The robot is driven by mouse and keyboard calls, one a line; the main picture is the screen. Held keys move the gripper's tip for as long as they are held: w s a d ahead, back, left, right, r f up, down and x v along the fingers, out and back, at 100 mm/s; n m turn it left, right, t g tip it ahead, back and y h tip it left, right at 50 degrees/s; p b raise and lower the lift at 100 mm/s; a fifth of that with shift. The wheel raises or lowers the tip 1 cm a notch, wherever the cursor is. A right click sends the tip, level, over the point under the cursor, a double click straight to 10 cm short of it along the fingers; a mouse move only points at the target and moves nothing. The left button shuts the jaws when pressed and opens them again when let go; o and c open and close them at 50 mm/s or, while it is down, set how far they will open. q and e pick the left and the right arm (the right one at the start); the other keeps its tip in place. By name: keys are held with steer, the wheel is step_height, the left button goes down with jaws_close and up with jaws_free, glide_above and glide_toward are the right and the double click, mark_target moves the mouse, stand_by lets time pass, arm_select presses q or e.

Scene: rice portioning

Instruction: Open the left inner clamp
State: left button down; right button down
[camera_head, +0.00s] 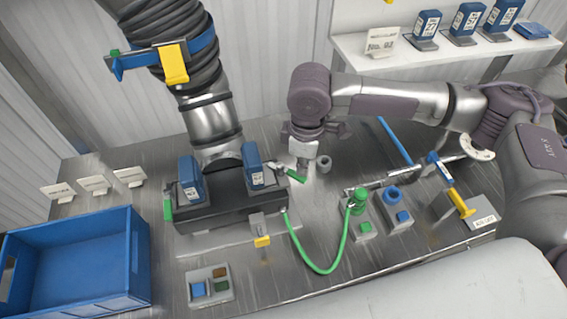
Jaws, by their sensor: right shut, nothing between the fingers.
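A dark rectangular housing (232,207) stands on the metal bench under a large ribbed hose (172,40). Two blue labelled blocks, one on the left (190,181) and one on the right (253,164), stand on its top. A green-handled clamp (168,208) is at the housing's left end. Another green-handled clamp (291,173) is at its right end. I cannot tell which one is the left inner clamp. My right gripper (302,160) points down just above the right-end clamp's handle. It is shut and looks empty; contact is unclear. My left gripper is not in view.
A blue crate (140,262) stands at the left. A green hose (318,270) loops from the housing to a green fitting (359,196). A small tray (210,286) of coloured blocks lies in front. A shelf (350,45) holds labelled blue blocks at the back right.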

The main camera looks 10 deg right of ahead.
steer(key=shift+s+a+f+p, duration=0.15)
steer(key=shift+s+a+p, duration=0.2)
steer(key=shift+s, duration=0.2)
steer(key=shift+s+a+f+p, duration=0.1)
steer(key=shift+s+a+p, duration=0.25)
steer(key=shift+s, duration=0.15)
step_height(320, 180, up, 7)
steer(key=p, duration=0.9)
steer(key=shift+a+r+p, duration=0.2)
steer(key=shift+a+p, duration=0.15)
steer(key=shift+p, duration=0.05)
